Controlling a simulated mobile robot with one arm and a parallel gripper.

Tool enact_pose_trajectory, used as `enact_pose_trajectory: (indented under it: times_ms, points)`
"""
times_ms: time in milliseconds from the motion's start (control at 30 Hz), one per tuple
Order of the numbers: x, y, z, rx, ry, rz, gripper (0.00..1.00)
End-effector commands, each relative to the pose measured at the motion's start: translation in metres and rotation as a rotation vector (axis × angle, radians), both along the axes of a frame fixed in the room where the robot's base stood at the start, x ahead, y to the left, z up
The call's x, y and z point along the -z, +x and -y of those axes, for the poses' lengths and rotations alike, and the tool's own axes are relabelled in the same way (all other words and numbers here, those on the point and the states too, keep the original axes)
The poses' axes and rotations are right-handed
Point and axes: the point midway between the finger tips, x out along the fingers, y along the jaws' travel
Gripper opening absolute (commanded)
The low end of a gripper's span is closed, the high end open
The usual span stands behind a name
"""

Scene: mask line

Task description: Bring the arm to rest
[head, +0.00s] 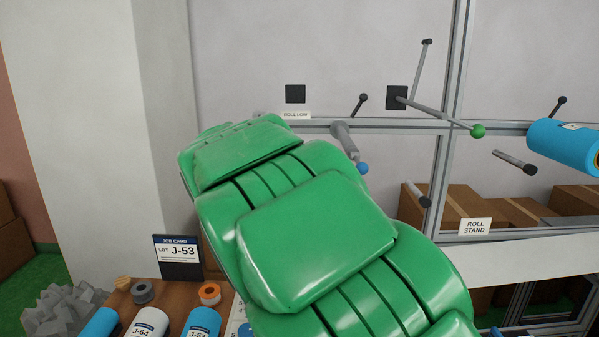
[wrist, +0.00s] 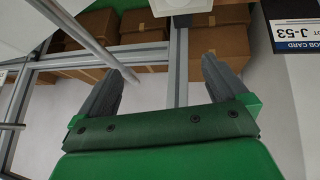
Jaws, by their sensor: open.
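My gripper (wrist: 162,82) shows in the wrist view with its two dark fingers spread wide apart. It is open, and nothing sits between the fingers. Beyond it are a grey metal frame post and brown boxes. In the head view my green arm fills the middle and reaches up toward the wall. It hides my gripper there.
A job card (head: 179,250) reading J-53 stands at the left of the wooden table (head: 165,292), with blue and white rolls in front. At right, the roll stand frame (head: 452,100) carries protruding rods and a blue roll (head: 563,146). Cardboard boxes (head: 452,207) sit behind it.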

Motion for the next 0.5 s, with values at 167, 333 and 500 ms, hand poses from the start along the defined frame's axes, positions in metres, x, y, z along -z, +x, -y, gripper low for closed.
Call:
enact_pose_trajectory:
  times_ms: [167, 333, 500]
  points:
    - [-0.021, -0.022, 0.063, 0.003, -0.042, -0.021, 1.00]
    - [-0.029, -0.052, 0.118, 0.005, -0.080, -0.060, 1.00]
    - [-0.021, -0.094, 0.173, 0.030, -0.109, -0.128, 1.00]
